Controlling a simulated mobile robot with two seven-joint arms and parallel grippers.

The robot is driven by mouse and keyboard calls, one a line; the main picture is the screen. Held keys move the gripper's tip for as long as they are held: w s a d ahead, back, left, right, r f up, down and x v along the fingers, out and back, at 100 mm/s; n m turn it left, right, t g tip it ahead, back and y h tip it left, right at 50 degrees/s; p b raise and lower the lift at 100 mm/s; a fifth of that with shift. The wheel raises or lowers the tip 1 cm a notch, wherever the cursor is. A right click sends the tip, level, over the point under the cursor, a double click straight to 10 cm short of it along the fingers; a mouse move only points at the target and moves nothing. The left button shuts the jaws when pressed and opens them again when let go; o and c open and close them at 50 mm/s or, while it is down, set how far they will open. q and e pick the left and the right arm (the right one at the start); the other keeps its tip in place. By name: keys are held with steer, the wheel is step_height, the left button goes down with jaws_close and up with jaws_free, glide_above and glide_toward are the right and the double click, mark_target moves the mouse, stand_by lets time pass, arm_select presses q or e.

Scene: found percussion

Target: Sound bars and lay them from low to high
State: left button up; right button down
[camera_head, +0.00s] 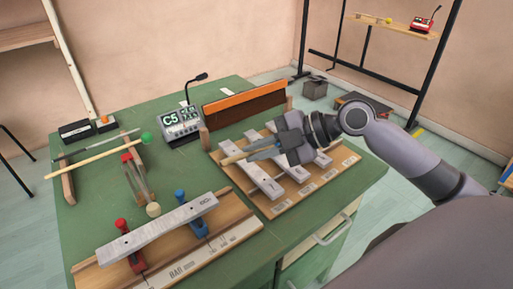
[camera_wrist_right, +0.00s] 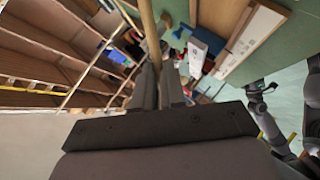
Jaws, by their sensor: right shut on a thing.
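My right gripper (camera_head: 250,154) is above the far left part of the wooden tray (camera_head: 283,208). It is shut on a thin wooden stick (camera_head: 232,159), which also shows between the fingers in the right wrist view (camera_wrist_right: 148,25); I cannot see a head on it. Light grey bars (camera_head: 264,180) lie side by side on the tray, partly hidden under the gripper. Another grey bar (camera_head: 160,228) rests across a red and a blue post on the wooden stand (camera_head: 215,243) at the front left. A tuner (camera_head: 180,122) shows "C5". My left gripper is not in view.
A green-headed mallet (camera_head: 100,158) and a metal rod (camera_head: 95,143) lie across wooden supports at the left. An orange-topped wooden board (camera_head: 245,103) stands behind the tray. Green tabletop (camera_head: 95,210) is bare at the left.

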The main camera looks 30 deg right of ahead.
step_height(320, 180, up, 6)
steer(key=p, duration=0.5)
steer(key=shift+f, duration=0.15)
stand_by(1.7)
steer(key=s+a+r+n+g+y+b, duration=0.2)
steer(key=s+r+n+g+y+b, duration=0.1)
steer(key=s+n, duration=0.3)
steer(key=shift+s+a+r+n+y, duration=0.35)
steer(key=shift+s+r+n+y, duration=0.05)
steer(key=shift+s+r, duration=0.1)
steer(key=shift+w, duration=0.1)
